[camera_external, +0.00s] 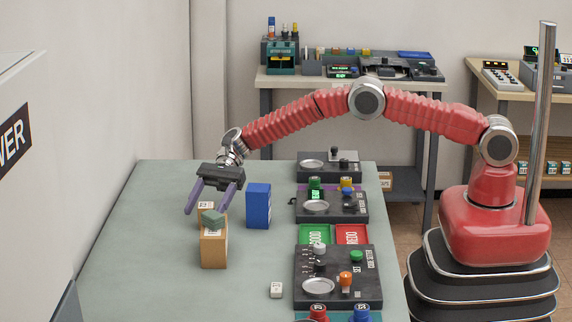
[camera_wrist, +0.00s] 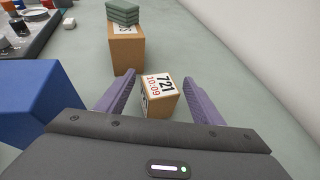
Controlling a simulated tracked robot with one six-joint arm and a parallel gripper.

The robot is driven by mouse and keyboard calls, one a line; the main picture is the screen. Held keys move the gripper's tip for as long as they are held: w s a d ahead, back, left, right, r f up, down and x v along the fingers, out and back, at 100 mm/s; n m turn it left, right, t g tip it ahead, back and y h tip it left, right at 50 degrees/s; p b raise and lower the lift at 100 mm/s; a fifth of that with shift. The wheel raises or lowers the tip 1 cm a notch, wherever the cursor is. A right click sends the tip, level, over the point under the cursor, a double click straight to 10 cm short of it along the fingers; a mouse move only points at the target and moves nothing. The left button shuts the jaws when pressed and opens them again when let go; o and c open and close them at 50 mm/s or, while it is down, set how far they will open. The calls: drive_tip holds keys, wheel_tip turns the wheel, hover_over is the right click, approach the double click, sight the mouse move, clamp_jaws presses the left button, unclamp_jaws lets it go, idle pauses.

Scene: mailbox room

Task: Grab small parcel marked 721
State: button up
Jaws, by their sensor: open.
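The small parcel marked 721 (camera_wrist: 159,94) is a brown box with a white label reading 721 and red digits below. In the wrist view it sits between the fingertips of my gripper (camera_wrist: 162,92), with the purple fingers apart on either side. In the external view my gripper (camera_external: 214,198) hangs open, pointing down, over the parcel (camera_external: 206,209), which is partly hidden behind a taller brown box. I cannot tell whether the fingers touch the parcel.
A taller brown box (camera_external: 213,252) with a green block (camera_external: 213,219) on top stands close to the parcel. A blue box (camera_external: 258,206) stands to its right. Scale consoles (camera_external: 337,276) line the table's right side. The table (camera_external: 165,262) is clear at left.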

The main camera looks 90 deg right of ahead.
idle(0.5)
drive_tip(key=c, duration=1)
